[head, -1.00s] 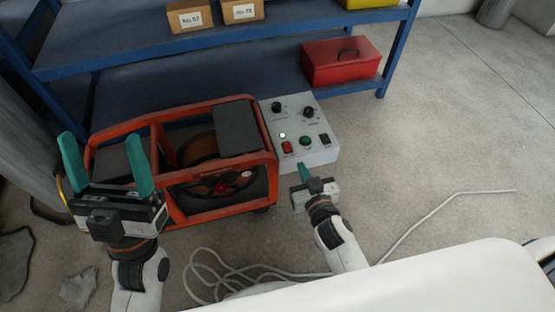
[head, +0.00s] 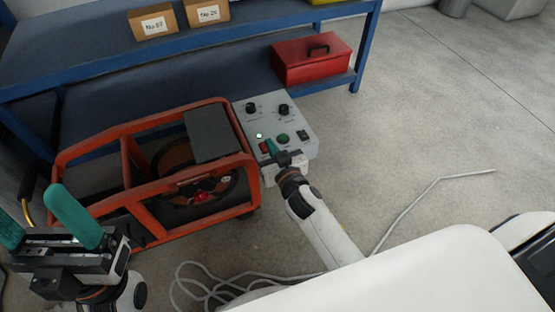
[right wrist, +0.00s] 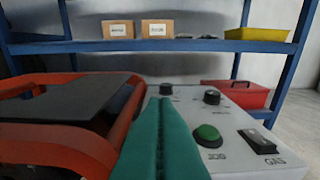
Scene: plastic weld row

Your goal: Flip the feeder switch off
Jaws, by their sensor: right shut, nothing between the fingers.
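The grey control box (head: 296,124) stands right of the orange-framed machine. A small red switch (head: 264,147) sits at its front left, below a pale indicator light (head: 259,135). Its on/off position is too small to read. My right gripper (head: 270,147) is shut and empty, its green fingertips at or just above the red switch; I cannot tell whether they touch. In the right wrist view the shut fingers (right wrist: 165,100) hide the red switch. My left gripper (head: 28,200) is open and empty at the lower left, away from the box.
A green button (right wrist: 207,134) labelled JOG, a black rocker (right wrist: 257,141) labelled GAS and two black knobs (head: 251,107) (head: 284,110) share the panel. The orange frame (head: 190,175) stands close on the left. A blue shelf (head: 190,65) with a red toolbox (head: 311,60) is behind.

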